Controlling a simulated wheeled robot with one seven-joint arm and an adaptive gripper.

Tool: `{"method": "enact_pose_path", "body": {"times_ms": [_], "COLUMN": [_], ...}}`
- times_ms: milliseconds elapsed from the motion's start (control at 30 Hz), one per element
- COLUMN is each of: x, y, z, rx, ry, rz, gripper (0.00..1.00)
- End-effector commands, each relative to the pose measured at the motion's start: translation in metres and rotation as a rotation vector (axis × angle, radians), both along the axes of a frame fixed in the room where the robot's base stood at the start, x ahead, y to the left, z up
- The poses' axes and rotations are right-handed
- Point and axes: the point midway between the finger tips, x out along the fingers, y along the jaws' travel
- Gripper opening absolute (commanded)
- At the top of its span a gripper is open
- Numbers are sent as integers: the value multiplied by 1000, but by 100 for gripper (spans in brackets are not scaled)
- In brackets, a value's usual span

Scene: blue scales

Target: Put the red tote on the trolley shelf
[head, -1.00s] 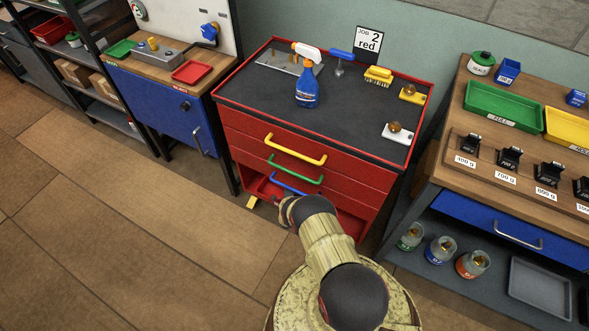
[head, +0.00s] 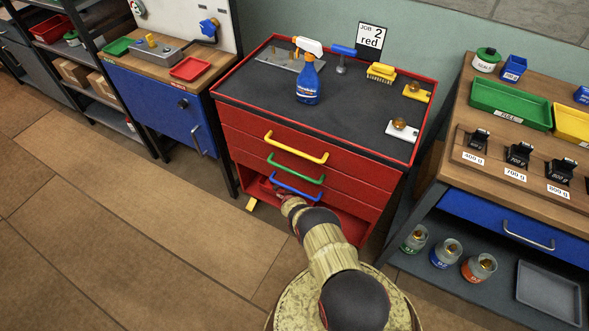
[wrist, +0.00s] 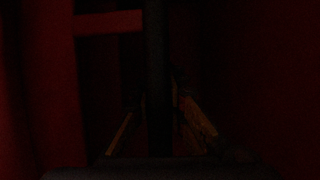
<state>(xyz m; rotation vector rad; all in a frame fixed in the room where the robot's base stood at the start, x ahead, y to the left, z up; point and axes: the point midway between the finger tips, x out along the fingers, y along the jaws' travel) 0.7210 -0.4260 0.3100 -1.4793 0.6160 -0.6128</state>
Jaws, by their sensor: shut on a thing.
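The red trolley (head: 300,150) has a dark top, drawers with yellow, green and blue handles, and an open lower shelf bay (head: 345,222). My arm reaches low into this bay from the front. A red piece, seemingly the red tote (head: 267,187), shows at the bay's left, under the drawers; most of it is hidden. My gripper is hidden in the head view. In the dark wrist view, my gripper (wrist: 158,110) has its two yellowish fingers on either side of a dark upright bar, with dim red surfaces around. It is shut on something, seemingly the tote.
A blue cabinet (head: 165,110) stands to the left, a wooden bench (head: 450,160) to the right. The floor at the left is clear. The bay's sides are close around my arm.

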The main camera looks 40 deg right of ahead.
Motion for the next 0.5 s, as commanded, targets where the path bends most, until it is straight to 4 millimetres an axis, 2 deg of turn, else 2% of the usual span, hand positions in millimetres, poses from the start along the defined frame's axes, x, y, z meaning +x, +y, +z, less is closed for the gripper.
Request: {"method": "enact_pose_path", "body": {"times_ms": [133,400,433,500], "x": [0,0,-1,-1], "y": [0,0,1,1], "z": [-12,-11,-13,-13], "rx": [0,-1,1,1], "ry": [0,-1,2,2], "rz": [0,0,0,0], "gripper": [0,0,13,17]}}
